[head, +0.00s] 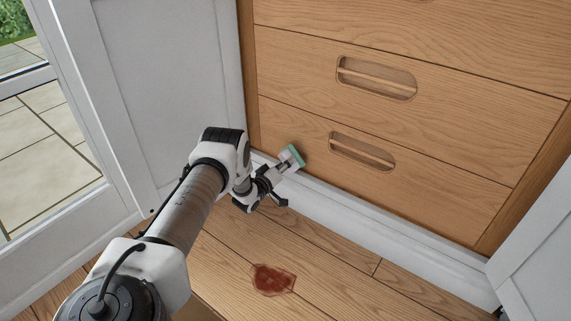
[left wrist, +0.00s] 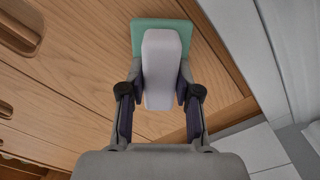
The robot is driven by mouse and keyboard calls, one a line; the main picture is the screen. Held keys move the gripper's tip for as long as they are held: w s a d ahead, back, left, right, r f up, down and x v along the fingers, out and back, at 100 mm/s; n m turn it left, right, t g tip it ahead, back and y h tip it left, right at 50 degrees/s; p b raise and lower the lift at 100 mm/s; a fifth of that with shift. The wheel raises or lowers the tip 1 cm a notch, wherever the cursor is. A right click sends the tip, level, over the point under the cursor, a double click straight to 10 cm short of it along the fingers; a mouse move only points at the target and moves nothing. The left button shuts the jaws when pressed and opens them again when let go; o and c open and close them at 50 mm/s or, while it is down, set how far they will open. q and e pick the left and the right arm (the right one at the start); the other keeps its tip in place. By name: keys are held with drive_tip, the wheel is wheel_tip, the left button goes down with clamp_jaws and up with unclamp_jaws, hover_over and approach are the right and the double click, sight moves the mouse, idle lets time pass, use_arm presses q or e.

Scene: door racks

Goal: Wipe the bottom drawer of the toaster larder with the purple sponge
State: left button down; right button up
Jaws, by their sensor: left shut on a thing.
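The sponge (head: 291,156) has a pale lavender-white body and a green face. My left gripper (head: 282,168) is shut on its body. In the left wrist view the sponge (left wrist: 162,70) sits between the two fingers (left wrist: 159,92), with its green face pointing away from me. The bottom drawer (head: 430,187) of the wooden larder is shut. The green face is at the left part of its front, left of the recessed handle (head: 362,151). I cannot tell whether it touches the wood. My right gripper is not in view.
More shut drawers (head: 460,105) are above. Open white doors stand at left (head: 170,80) and right (head: 540,240). A white plinth (head: 350,215) runs below the drawers. A reddish-brown stain (head: 273,279) lies on the wooden floor. The floor right of my left arm is otherwise clear.

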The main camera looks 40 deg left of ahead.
sight(301, 163)
use_arm(q)
drive_tip(key=shift+w+a+b, duration=0.1)
drive_tip(key=shift+w+b, duration=0.8)
drive_tip(key=shift+w, duration=0.1)
idle(0.3)
drive_tip(key=shift+d, duration=0.2)
drive_tip(key=d+p, duration=0.1)
drive_tip(key=d, duration=0.2)
drive_tip(key=shift+w+d, duration=0.1)
drive_tip(key=shift+d, duration=0.2)
drive_tip(key=shift+w, duration=0.15)
drive_tip(key=shift+a+b, duration=0.9)
drive_tip(key=shift+a, duration=0.9)
drive_tip(key=shift+a+r, duration=0.15)
drive_tip(key=shift+a, duration=0.15)
